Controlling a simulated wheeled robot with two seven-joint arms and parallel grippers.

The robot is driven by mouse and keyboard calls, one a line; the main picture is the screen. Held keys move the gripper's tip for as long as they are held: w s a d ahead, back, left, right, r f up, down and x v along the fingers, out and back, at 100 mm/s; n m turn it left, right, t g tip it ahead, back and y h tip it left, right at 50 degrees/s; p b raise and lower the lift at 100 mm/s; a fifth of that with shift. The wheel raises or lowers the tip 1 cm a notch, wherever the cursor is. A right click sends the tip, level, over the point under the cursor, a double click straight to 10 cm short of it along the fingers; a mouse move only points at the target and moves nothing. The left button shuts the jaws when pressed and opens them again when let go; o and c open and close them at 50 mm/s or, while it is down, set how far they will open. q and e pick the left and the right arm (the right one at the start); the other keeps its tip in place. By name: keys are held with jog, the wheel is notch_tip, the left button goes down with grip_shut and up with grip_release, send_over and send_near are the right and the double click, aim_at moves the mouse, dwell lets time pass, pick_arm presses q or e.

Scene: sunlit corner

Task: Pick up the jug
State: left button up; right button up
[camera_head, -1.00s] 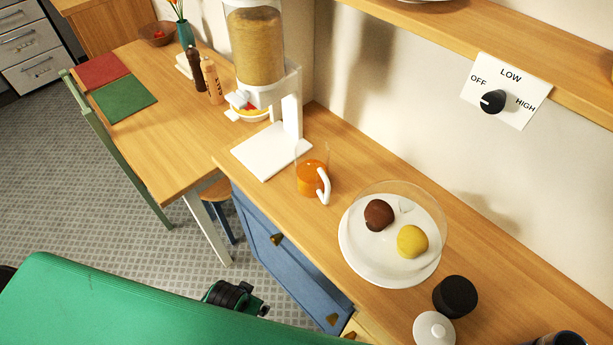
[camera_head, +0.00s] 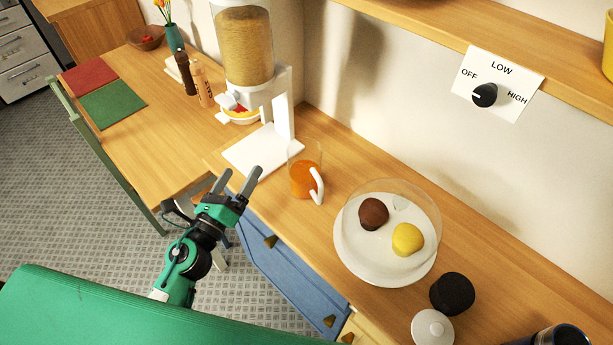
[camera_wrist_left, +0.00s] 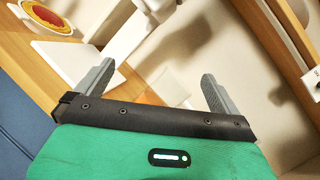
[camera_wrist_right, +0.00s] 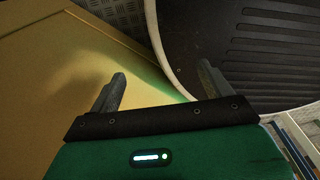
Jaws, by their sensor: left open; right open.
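The jug (camera_head: 304,180) is clear with orange liquid and a white handle facing right. It stands upright on the wooden counter beside the dispenser's white base. My left gripper (camera_head: 241,177) is open and empty, in front of the counter edge and to the left of the jug, apart from it.
A cereal dispenser (camera_head: 243,60) stands behind and left of the jug. A domed white plate (camera_head: 384,270) with a brown and a yellow ball is to the right. A black lidded pot (camera_head: 452,293) and a white one (camera_head: 433,328) stand nearer. Blue drawers (camera_head: 285,275) are below.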

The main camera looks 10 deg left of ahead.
aim_at(293, 173)
pick_arm(q)
jog(key=d+f+m+g+h, duration=0.5)
jog(key=m+h, duration=0.1)
jog(key=m, duration=0.6)
jog(key=p+x, duration=0.3)
jog(key=x, duration=0.5)
jog(key=shift+d+r, duration=0.15)
jog(key=shift+r, duration=0.05)
jog(key=shift+w+d, duration=0.1)
jog(key=shift+w, duration=0.1)
jog(key=shift+a+p+x, duration=0.2)
jog(key=shift+p+x, duration=0.8)
jog(key=shift+x, duration=1.35)
jog(key=shift+w, duration=0.1)
jog(key=c, duration=1.3)
jog(key=shift+c, duration=0.9)
jog(key=shift+r, duration=0.15)
